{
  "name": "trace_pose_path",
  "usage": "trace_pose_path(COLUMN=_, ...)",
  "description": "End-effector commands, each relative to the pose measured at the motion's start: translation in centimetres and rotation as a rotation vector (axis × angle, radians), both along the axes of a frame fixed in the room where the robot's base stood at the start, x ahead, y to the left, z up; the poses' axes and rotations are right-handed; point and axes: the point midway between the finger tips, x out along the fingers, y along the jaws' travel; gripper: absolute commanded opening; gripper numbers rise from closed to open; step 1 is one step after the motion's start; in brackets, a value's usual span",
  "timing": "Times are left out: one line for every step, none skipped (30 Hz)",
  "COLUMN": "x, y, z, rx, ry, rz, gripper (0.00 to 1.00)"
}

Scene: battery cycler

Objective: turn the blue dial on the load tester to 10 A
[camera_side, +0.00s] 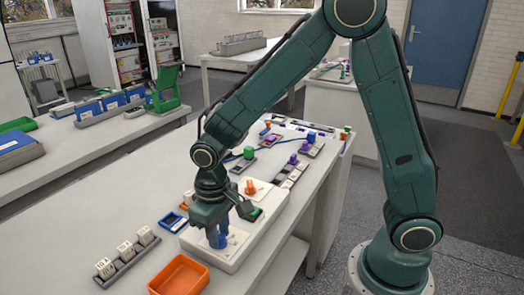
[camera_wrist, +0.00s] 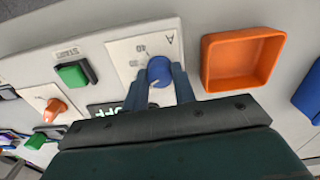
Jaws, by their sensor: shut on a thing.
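The load tester (camera_side: 262,228) is a pale box on the bench under my gripper. Its blue dial (camera_wrist: 159,71) sits on a white scale plate (camera_wrist: 125,48) marked A, with a 40 legible; the other marks are too small or covered. My gripper (camera_wrist: 161,82) is shut on the blue dial, one finger on each side of it. In the side view my gripper (camera_side: 217,236) reaches straight down onto the dial, which is mostly hidden by the fingers. Where the dial's pointer stands I cannot tell. A dark display (camera_wrist: 108,110) reading OFF is partly covered by my gripper.
A green START button (camera_wrist: 74,74) and an orange knob (camera_wrist: 56,107) are on the same panel. An orange tray (camera_side: 180,276) stands close by. A grey rack with white blocks (camera_side: 128,257) lies to the left. Bench space further left is clear.

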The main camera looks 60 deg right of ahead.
Motion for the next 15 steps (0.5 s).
trace_pose_path(x=-0.05, y=0.00, z=0.01, rx=0.000, ry=0.002, rz=0.043, gripper=0.04)
trace_pose_path(x=-0.05, y=0.00, z=0.00, rx=0.000, ry=0.002, rz=0.072, gripper=0.04)
trace_pose_path(x=-0.05, y=-0.01, z=0.00, rx=0.000, ry=0.002, rz=0.109, gripper=0.04)
trace_pose_path(x=-0.05, y=-0.01, z=0.00, rx=0.000, ry=0.002, rz=0.138, gripper=0.04)
trace_pose_path(x=-0.05, y=-0.01, z=0.00, rx=0.000, ry=0.002, rz=0.167, gripper=0.04)
trace_pose_path(x=-0.05, y=-0.01, z=0.00, rx=0.000, ry=0.002, rz=0.204, gripper=0.04)
trace_pose_path(x=-0.05, y=-0.01, z=0.00, rx=0.000, ry=0.002, rz=0.233, gripper=0.04)
trace_pose_path(x=-0.05, y=-0.01, z=0.00, rx=0.000, ry=0.002, rz=0.261, gripper=0.04)
trace_pose_path(x=-0.06, y=-0.01, z=0.00, rx=0.000, ry=0.002, rz=0.297, gripper=0.04)
trace_pose_path(x=-0.05, y=-0.02, z=0.00, rx=0.000, ry=0.002, rz=0.324, gripper=0.04)
trace_pose_path(x=-0.05, y=-0.02, z=0.00, rx=0.000, ry=0.002, rz=0.351, gripper=0.04)
trace_pose_path(x=-0.06, y=-0.02, z=0.00, rx=0.000, ry=0.002, rz=0.384, gripper=0.04)
trace_pose_path(x=-0.06, y=-0.02, z=0.00, rx=0.000, ry=0.002, rz=0.409, gripper=0.04)
trace_pose_path(x=-0.06, y=-0.02, z=0.00, rx=0.000, ry=0.002, rz=0.432, gripper=0.04)
trace_pose_path(x=-0.05, y=-0.02, z=0.00, rx=0.000, ry=0.002, rz=0.461, gripper=0.04)
